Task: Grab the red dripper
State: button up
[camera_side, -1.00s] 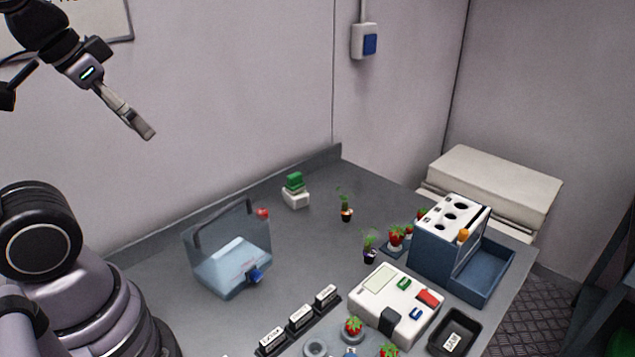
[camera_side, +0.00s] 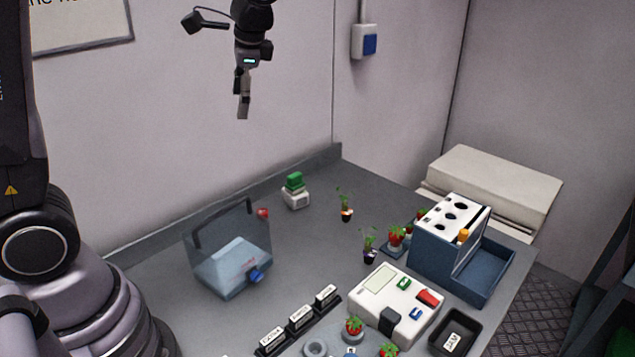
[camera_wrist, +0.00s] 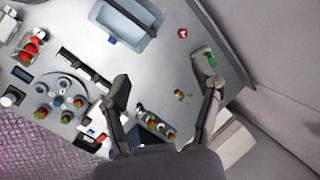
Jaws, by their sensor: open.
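A small red piece (camera_side: 262,212) lies on the grey table by the back right of the clear bin (camera_side: 208,276). It looks like the red dripper, but it is too small to be sure of its shape. In the wrist view the red piece (camera_wrist: 182,33) lies alone on bare table, right of the bin (camera_wrist: 118,32). My gripper (camera_side: 243,113) hangs high above the back of the table, pointing down, well above the red piece. In the wrist view my gripper (camera_wrist: 167,84) has its fingers spread with nothing between them. The red piece shows beyond the fingertips.
A green block on a white base (camera_side: 295,193) stands at the back edge, right of the red piece. Small potted plants (camera_side: 346,214), a blue rack (camera_side: 440,260) and a white device (camera_side: 370,300) stand to the right. The wall rises close behind.

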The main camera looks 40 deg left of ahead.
jog(key=w+f+m+g+y, duration=0.2)
jog(key=w+f+m+y, duration=0.1)
jog(key=w+f, duration=0.7)
jog(key=m+g+y, duration=0.2)
jog(key=m+y, duration=0.4)
send_near(262, 211)
jog(key=x, duration=0.4)
jog(key=shift+s, duration=0.1)
jog(key=shift+x, duration=3.05)
jog(key=c, duration=0.8)
